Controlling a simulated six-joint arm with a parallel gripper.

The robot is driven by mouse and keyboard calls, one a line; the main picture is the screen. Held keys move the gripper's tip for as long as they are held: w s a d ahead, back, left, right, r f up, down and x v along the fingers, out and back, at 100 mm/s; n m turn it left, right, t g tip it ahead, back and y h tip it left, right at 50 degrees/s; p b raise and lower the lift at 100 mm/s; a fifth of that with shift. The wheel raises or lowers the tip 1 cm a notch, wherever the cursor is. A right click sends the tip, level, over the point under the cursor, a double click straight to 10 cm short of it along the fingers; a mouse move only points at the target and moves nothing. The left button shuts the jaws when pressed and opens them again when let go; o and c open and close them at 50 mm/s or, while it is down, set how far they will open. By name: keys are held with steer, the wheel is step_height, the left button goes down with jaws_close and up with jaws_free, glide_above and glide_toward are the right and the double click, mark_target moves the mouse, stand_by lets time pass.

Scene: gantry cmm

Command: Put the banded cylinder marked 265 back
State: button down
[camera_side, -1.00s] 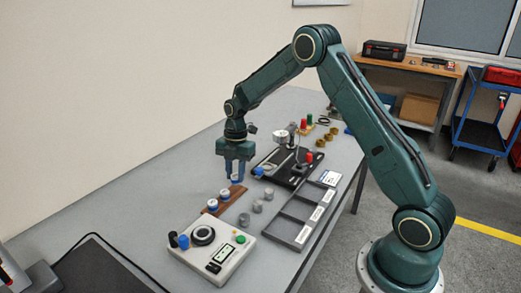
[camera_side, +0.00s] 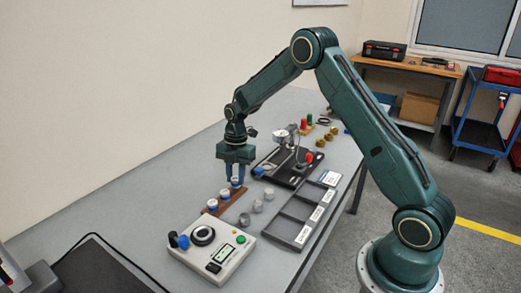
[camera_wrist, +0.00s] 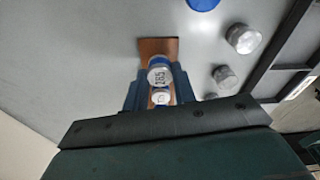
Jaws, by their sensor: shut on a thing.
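My gripper (camera_side: 236,180) points straight down at the far end of the brown wooden rack (camera_side: 221,200). It is shut on a silver cylinder with a blue band (camera_side: 236,181); in the wrist view, the cylinder (camera_wrist: 159,74) sits between the blue fingers, its top mark small and hard to read. The held cylinder is upright and low at the rack; I cannot tell if it is seated. Two more banded cylinders stand in the rack, the near one (camera_side: 212,204) and the middle one (camera_side: 224,195). The wrist view shows another cylinder top (camera_wrist: 160,98) just behind the held one.
Grey metal pieces (camera_side: 257,206) stand loose right of the rack. A white device with a dial (camera_side: 212,250) is in front. A grey compartment tray (camera_side: 281,228) lies to the right, and a dial-gauge stand on a black plate (camera_side: 271,168) behind. Bare table lies left.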

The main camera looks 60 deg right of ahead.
mark_target(236, 178)
steer(key=shift+f, duration=0.75)
stand_by(1.1)
steer(key=c, duration=1.1)
jaws_free()
steer(key=shift+o, duration=0.7)
steer(key=o, duration=0.3)
steer(key=shift+r, duration=0.1)
steer(key=shift+r, duration=3.4)
